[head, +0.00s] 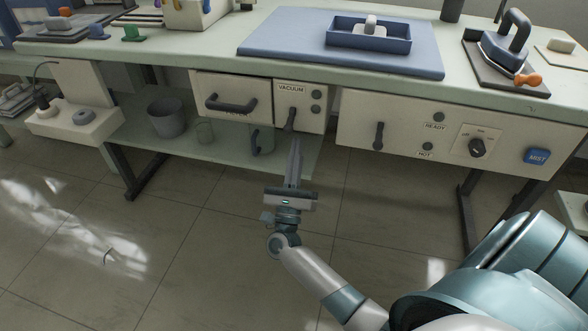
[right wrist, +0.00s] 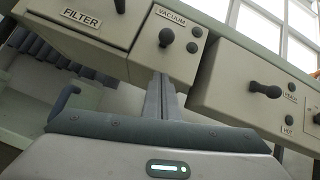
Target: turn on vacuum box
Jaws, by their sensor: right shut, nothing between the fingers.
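The cream vacuum box (head: 286,103), labelled VACUUM, hangs under the front edge of the bench. It also shows in the right wrist view (right wrist: 148,62). A dark lever (head: 291,119) with a rounded end sits on its front, and it appears end-on in the right wrist view (right wrist: 166,37). Two small dark round lamps or buttons (head: 316,101) are to the right of it, looking unlit. My right gripper (head: 296,143) is shut and empty, its fingers pointing at the box from just below the lever. In the head view the fingertips look apart from the lever. My left gripper is not in view.
The FILTER drawer (head: 255,89) with a dark handle is left of the box. A cream panel (head: 360,119) with a lever, a dial (head: 477,147) and a blue MIST button (head: 537,156) is to the right. A jug (head: 262,139) stands on the shelf below.

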